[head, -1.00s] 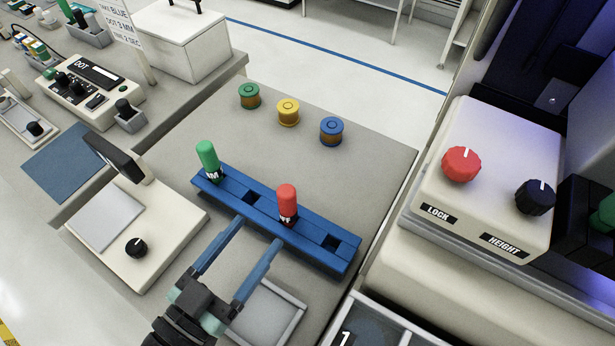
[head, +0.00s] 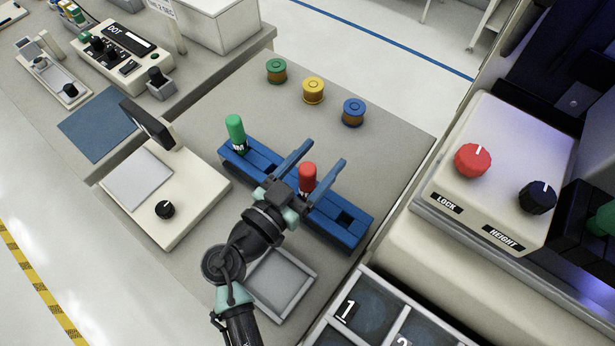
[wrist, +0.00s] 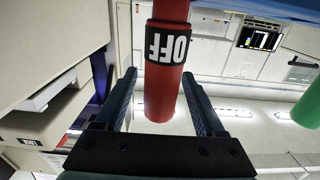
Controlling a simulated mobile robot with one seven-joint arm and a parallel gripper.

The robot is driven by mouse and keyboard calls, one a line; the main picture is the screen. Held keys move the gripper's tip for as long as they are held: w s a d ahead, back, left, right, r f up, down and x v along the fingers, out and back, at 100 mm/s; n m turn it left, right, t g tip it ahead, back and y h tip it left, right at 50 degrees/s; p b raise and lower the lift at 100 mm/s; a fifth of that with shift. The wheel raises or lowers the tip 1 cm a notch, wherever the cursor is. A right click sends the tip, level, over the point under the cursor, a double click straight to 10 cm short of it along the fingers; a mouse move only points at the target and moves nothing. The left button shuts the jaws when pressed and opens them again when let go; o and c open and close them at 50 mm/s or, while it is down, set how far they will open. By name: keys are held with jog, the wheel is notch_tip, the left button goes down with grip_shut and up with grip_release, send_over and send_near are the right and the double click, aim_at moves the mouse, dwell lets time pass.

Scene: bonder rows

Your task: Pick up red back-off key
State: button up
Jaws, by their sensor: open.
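The red back-off key (head: 307,177) stands upright in the blue rack (head: 262,160) on the grey bench. In the wrist view the red key (wrist: 165,90) shows its black band with white "OFF" lettering and lies between my two fingers. My gripper (head: 320,155) is open, with one finger on each side of the red key. I see gaps between the key and the fingers in the wrist view (wrist: 163,95). A green key (head: 236,132) stands in the left part of the same rack.
Green (head: 277,70), yellow (head: 313,90) and blue (head: 354,111) spools stand behind the rack. A white device with a black knob (head: 165,209) is left of my arm. An empty grey tray (head: 280,285) lies in front. A machine with red (head: 473,160) and black knobs stands right.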

jog(key=shift+w+d, duration=0.1)
jog(key=shift+c, duration=0.2)
grip_shut()
jog(key=shift+r, duration=0.1)
notch_tip(320, 180, up, 18)
jog(key=shift+p, duration=0.3)
dwell(0.5)
jog(key=c, duration=0.7)
grip_release()
grip_shut()
